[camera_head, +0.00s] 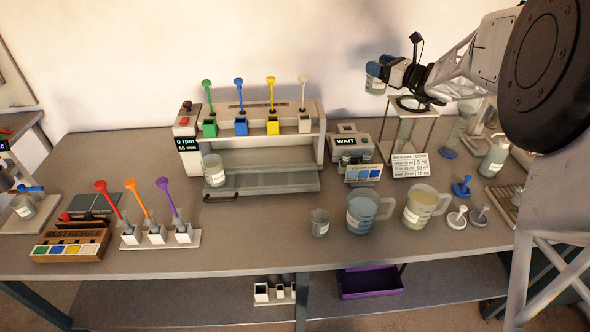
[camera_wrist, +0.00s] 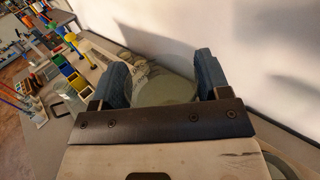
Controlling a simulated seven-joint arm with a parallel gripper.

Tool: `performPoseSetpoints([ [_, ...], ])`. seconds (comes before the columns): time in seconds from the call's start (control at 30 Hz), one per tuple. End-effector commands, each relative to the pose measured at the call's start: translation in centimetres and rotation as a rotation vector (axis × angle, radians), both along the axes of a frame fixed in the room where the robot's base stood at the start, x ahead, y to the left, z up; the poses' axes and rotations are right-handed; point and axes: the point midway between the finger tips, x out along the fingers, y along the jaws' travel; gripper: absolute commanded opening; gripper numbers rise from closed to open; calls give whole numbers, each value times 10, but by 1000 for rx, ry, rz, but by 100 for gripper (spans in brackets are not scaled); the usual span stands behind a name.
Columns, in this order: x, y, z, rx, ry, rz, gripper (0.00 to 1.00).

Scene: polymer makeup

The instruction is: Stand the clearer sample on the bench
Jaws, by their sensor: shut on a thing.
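My gripper (camera_head: 383,70) is high at the back right, in front of the wall and above the glass-sided stand. It is shut on a labelled glass jar (camera_head: 375,85), held in the air clear of the bench. In the wrist view the jar (camera_wrist: 168,88) sits between the two blue fingers (camera_wrist: 162,80) and its contents look pale grey-green. Another labelled glass jar (camera_head: 214,172) stands upright on the stirrer machine's front tray. The pictures are too small to compare how clear the two are. The grey bench (camera_head: 270,235) runs below.
The stirrer machine (camera_head: 250,140) has several coloured paddles standing up. A WAIT-display device (camera_head: 347,143) and the glass-sided stand (camera_head: 410,135) are at the back right. A small beaker (camera_head: 319,222) and two jugs (camera_head: 368,212) (camera_head: 422,206) stand at the front. The bench's front middle is clear.

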Motion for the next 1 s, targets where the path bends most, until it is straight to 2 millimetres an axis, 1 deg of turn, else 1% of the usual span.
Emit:
performPoseSetpoints([
  [0.03,-7,-4,-11,0,3,31,40],
  [0.17,-31,-12,-36,2,3,129,40],
  [0.27,-52,-19,-56,2,4,204,40],
  [0.5,-112,-44,-110,4,6,358,40],
  [0.6,-134,-55,-128,2,4,395,40],
  [0.7,-151,-63,-143,3,4,418,40],
  [0.8,-163,-69,-153,4,2,432,40],
  [1.0,-174,-73,-163,6,1,445,40],
])
